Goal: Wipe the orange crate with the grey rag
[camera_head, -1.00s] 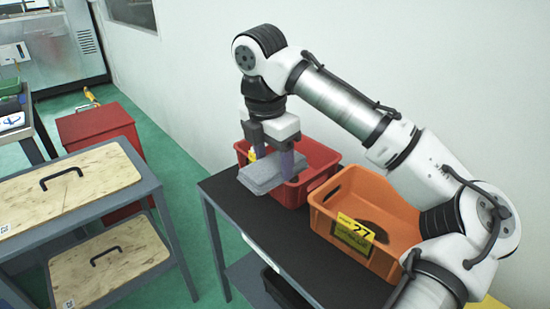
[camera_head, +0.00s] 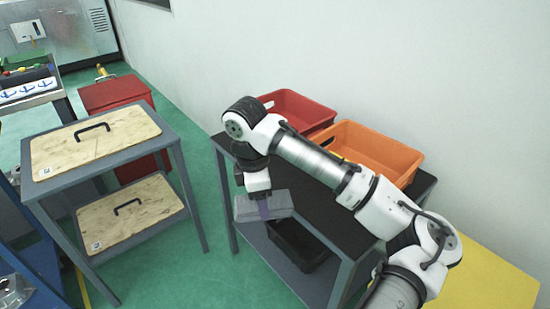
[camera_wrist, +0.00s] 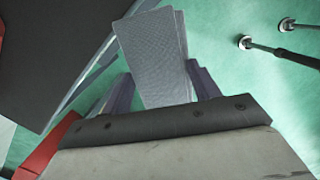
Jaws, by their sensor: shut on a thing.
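The grey rag (camera_head: 263,206) is a folded, flat block held in my gripper (camera_head: 264,203). In the wrist view the rag (camera_wrist: 155,55) stands out between the two fingers, which are shut on it. My gripper is in front of the black table's left edge, apart from the tabletop. The orange crate (camera_head: 378,150) stands on the back right part of the table; my arm crosses in front of it and hides its lower front. A bit of its yellow label shows beside the arm.
The red crate (camera_head: 300,108) stands on the table left of the orange one. A black bin (camera_head: 300,245) sits on the lower shelf. A grey cart (camera_head: 95,150) with wooden lids is at left, green floor between. A yellow surface (camera_head: 480,275) lies at right.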

